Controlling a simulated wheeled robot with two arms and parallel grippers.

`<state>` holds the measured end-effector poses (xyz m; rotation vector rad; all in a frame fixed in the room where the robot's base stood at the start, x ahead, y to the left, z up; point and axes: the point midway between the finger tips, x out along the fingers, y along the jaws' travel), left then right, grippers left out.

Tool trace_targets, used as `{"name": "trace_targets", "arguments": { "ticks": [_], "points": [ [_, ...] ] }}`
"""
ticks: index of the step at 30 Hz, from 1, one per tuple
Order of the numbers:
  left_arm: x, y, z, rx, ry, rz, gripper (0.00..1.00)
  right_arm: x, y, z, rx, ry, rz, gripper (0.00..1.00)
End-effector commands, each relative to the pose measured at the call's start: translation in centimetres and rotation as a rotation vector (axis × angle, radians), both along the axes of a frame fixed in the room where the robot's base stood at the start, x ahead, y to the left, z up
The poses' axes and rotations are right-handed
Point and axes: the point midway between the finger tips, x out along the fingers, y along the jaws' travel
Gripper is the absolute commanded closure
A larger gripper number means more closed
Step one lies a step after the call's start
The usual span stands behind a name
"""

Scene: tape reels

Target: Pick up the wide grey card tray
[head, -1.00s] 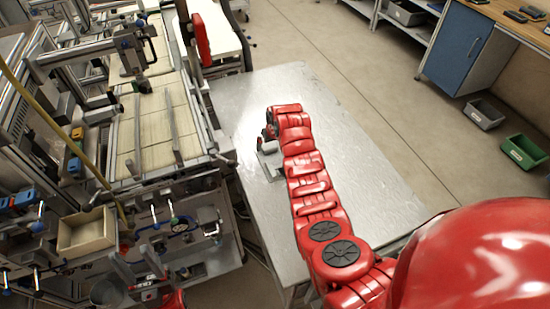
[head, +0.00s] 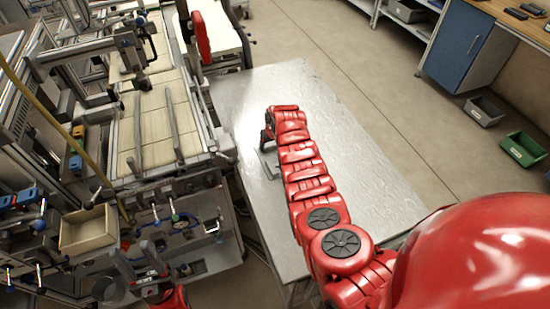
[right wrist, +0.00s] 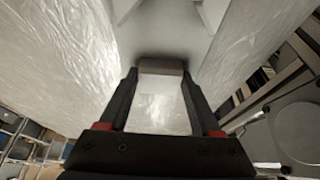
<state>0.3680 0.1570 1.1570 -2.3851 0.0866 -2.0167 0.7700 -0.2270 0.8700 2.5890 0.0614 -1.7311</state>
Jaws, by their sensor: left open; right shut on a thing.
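The grey card tray (head: 266,163) lies on the metal table, mostly hidden by my right arm in the head view; a pale grey edge shows left of the arm. In the right wrist view the tray's edge (right wrist: 160,67) sits between the fingertips of my right gripper (right wrist: 160,72), which is shut on it. In the head view my right gripper is mostly hidden behind its wrist. My left gripper (head: 150,270) is open, low at the left, beside the machine frame and away from the tray. Whether the tray touches the table cannot be told.
The metal table (head: 340,140) is bare around the tray. A machine with a slatted bed (head: 150,120) stands close on its left, with a beige bin (head: 88,230) on it. A grey bin (head: 484,110) and a green bin (head: 524,148) are on the floor at right.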

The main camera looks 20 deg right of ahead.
Motion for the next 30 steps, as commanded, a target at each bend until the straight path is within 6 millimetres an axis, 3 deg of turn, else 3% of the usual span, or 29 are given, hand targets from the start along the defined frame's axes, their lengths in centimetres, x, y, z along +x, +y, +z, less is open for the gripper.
{"name": "trace_targets", "arguments": {
  "ticks": [1,7,23,29,30],
  "points": [
    [0.0,0.0,0.0,0.000,0.000,0.000,0.50,0.0,0.0,0.0,0.000,0.000,0.000,0.65],
    [0.0,0.0,0.0,0.000,0.000,0.000,0.50,0.0,0.0,0.0,0.000,0.000,0.000,1.00],
    [0.0,0.0,-0.6,0.000,0.000,0.000,0.50,0.1,-0.1,0.8,-0.001,-0.003,0.000,1.00],
    [0.0,0.0,-2.6,0.000,0.000,0.000,0.50,0.3,0.0,3.4,-0.002,-0.012,0.001,1.00],
    [0.0,0.0,-2.3,0.000,0.000,0.000,0.50,-0.4,-0.1,3.5,-0.001,-0.006,-0.002,1.00]
  ]
}}
